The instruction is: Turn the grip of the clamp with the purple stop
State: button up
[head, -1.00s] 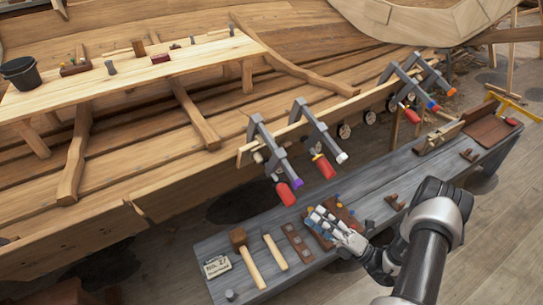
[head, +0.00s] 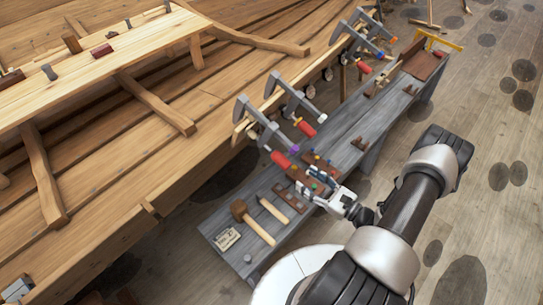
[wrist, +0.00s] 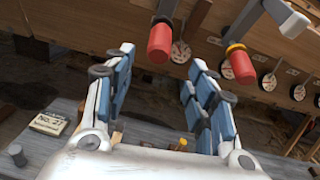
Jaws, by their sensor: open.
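The clamp with the purple stop (head: 295,149) is the nearest of the grey clamps on the hull's plank. Its red grip (head: 281,160) hangs at its lower end. In the wrist view, the left red grip (wrist: 160,42) seems to be this one; no purple shows there. My gripper (head: 318,182) is open and empty, below and right of the grip in the head view, over the bench. In the wrist view my gripper (wrist: 160,62) has its blue-padded fingers spread, with the red grip beyond the gap between them, apart from both.
A neighbouring clamp's red grip (head: 305,126) hangs close on the right; it has a yellow collar in the wrist view (wrist: 242,65). Further clamps (head: 365,45) stand along the plank. The grey bench (head: 222,217) below carries a mallet (head: 252,222) and small blocks.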

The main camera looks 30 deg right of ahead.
aim_at(274, 157)
jog(key=b+x, duration=0.1)
jog(key=x, duration=1.4)
jog(key=shift+w+a+b, duration=0.15)
jog(key=shift+b, duration=0.25)
jog(key=c, duration=1.1)
